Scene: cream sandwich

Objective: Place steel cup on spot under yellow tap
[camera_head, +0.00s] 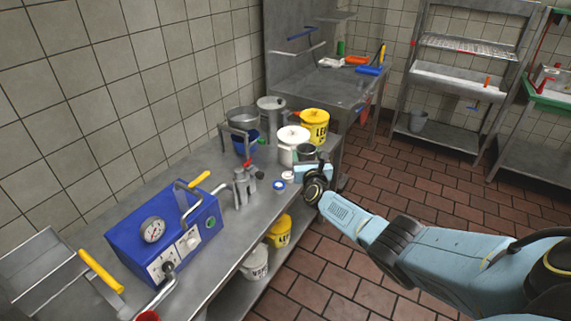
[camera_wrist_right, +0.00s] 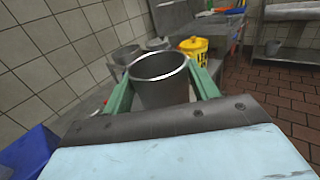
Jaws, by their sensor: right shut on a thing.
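My right gripper (camera_head: 308,163) is above the right edge of the steel table, near the white and yellow buckets. It is shut on a steel cup. In the right wrist view the cup (camera_wrist_right: 160,88) is upright between the green fingers, with its open rim up and no contents visible. In the head view the cup (camera_head: 306,151) is small and partly hidden by the gripper. A blue machine (camera_head: 160,238) with a gauge stands on the table to the left. Yellow handles show at its front left (camera_head: 101,271) and at its back (camera_head: 197,182); I cannot tell which is the yellow tap. My left gripper is not in view.
Between machine and gripper, a grey metal fixture (camera_head: 244,188) stands on the table (camera_head: 228,222) with small lids. Behind are a steel pot (camera_head: 242,115), a white bucket (camera_head: 291,148) and a yellow bucket (camera_head: 314,123). More buckets stand on the lower shelf. Some front tabletop is clear.

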